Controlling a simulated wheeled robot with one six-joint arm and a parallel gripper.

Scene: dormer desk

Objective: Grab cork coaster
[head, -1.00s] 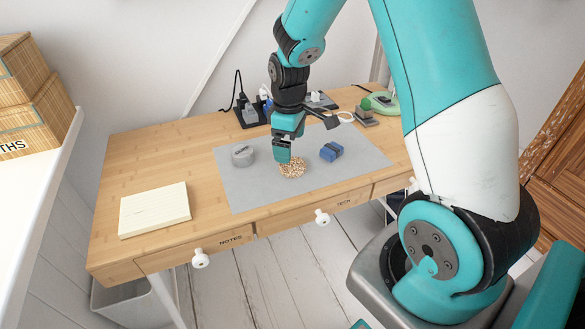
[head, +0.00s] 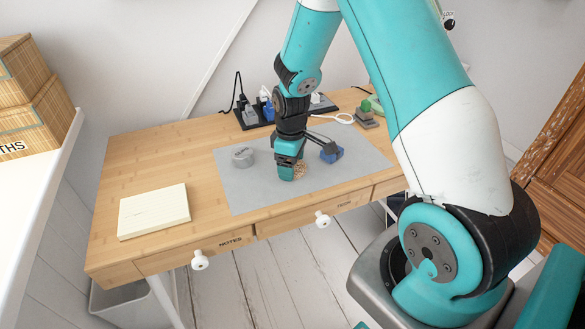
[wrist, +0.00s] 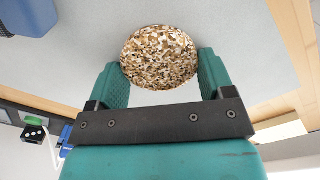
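The cork coaster (wrist: 159,56) is a round, speckled brown disc on the grey mat (head: 240,190). In the wrist view it lies between the tips of my two teal fingers, one on each side, with its far part beyond them. In the head view, the coaster (head: 300,168) is partly hidden behind my gripper (head: 287,173), which is low at the mat. My gripper (wrist: 163,75) is open around the coaster. The fingers are very close to its edges; I cannot tell whether they touch it.
A blue object (head: 331,153) lies right of the coaster, close to my wrist. A cream notepad (head: 154,211) lies at the desk's left. A power strip (head: 255,115) is behind. The mat's front part is clear.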

